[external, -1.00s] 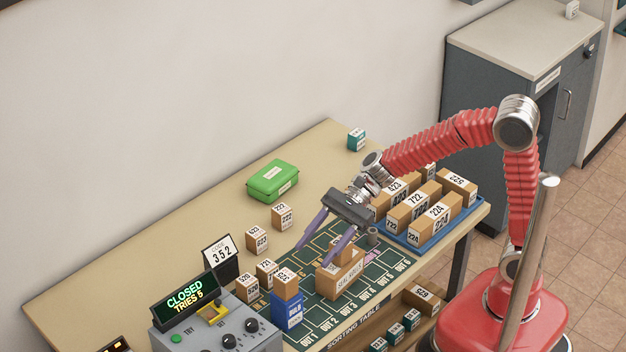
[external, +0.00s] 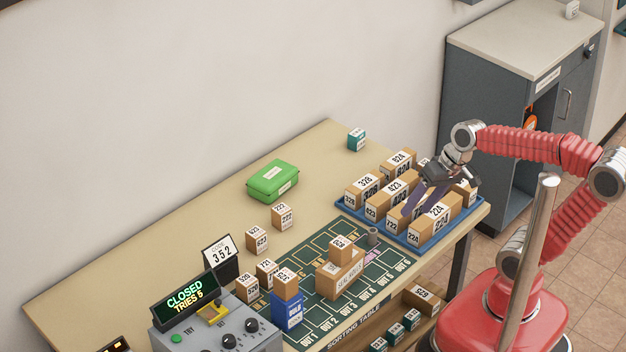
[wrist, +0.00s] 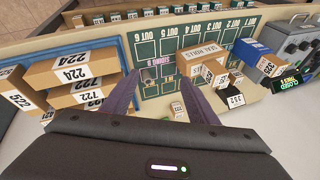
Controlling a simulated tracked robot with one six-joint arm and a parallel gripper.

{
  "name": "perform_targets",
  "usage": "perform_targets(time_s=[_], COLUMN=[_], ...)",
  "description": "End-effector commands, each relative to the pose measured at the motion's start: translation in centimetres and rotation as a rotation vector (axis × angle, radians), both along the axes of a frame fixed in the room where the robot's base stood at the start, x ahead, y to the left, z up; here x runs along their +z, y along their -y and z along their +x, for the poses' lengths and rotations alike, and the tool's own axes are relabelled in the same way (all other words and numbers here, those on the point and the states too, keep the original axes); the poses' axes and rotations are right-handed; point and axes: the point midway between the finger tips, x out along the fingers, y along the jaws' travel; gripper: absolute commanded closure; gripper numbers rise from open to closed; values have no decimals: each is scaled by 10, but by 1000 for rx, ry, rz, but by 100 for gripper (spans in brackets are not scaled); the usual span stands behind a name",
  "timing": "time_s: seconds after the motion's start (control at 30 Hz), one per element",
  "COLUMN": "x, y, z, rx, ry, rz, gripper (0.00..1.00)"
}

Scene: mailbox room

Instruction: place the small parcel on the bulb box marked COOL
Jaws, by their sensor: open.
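A blue box (external: 288,312) stands upright at the table's front edge; its lettering is too small for me to read COOL. A small brown parcel (external: 286,284) sits on top of it. The box also shows in the wrist view (wrist: 250,52). Another small parcel (external: 341,246) rests on a larger brown carton (external: 341,277) on the green mat. My gripper (external: 408,214) is open and empty, over the blue tray's parcels, to the right of the carton. In the wrist view its purple fingers (wrist: 160,92) are spread apart with nothing between them.
The blue tray (external: 347,206) holds several numbered parcels. More small parcels (external: 257,238) stand near the code sign (external: 221,255) and the control panel (external: 225,325). A green case (external: 272,180) and a teal box (external: 356,139) are at the back.

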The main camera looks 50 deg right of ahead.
Motion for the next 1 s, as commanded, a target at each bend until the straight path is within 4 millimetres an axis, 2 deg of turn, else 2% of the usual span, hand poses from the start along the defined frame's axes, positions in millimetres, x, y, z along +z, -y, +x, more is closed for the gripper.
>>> perform_targets(time_s=[0.1, 0.2, 0.3, 0.43, 1.0], x=[5, 8, 11, 12, 11], y=[36, 61, 76, 83, 83], z=[-10, -17, -21, -23, -22], rx=[62, 108, 137, 150, 150], ry=[87, 135, 162, 172, 171], rz=[-146, -256, -328, -362, -358], gripper=[46, 46, 46, 46, 46])
